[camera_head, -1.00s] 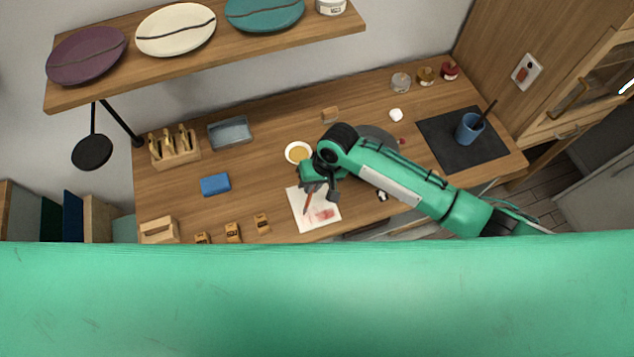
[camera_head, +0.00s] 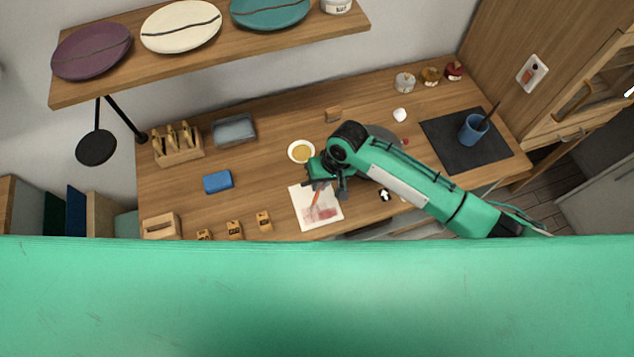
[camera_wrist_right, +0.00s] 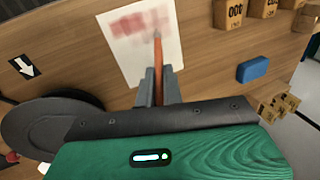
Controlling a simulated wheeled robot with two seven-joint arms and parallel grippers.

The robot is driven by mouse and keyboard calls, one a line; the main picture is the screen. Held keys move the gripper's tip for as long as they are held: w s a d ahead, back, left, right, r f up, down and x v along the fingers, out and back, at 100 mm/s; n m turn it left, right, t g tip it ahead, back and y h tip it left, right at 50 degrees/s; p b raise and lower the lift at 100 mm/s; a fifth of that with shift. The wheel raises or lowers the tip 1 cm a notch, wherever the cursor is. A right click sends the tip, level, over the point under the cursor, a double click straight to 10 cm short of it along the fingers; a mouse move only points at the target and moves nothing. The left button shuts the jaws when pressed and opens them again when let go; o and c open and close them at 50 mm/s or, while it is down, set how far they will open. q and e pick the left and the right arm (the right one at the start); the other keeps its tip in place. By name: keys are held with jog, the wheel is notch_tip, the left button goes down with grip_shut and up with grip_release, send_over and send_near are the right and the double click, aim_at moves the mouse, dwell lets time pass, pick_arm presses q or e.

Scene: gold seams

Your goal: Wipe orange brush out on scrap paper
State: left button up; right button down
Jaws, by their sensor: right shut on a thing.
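The scrap paper (camera_head: 307,217) lies on the worktop near its front edge, with reddish smears on it. It also shows in the right wrist view (camera_wrist_right: 127,64). My right gripper (camera_head: 322,184) is over the paper's far edge, shut on the orange brush (camera_head: 315,198). In the right wrist view, the orange brush (camera_wrist_right: 158,62) sticks out from between the gripper fingers (camera_wrist_right: 158,92), with its tip at the smears. I cannot tell whether the tip touches the paper. My left gripper does not show.
A white bowl with yellowish content (camera_head: 301,151) stands just behind the paper. A blue block (camera_head: 218,181) and small wooden blocks (camera_head: 264,221) are to the left. A blue cup (camera_head: 473,129) stands on a dark mat (camera_head: 440,150) at the right.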

jog(key=w+d, duration=0.2)
jog(key=d, duration=0.4)
jog(key=shift+d, duration=0.25)
dwell(0.6)
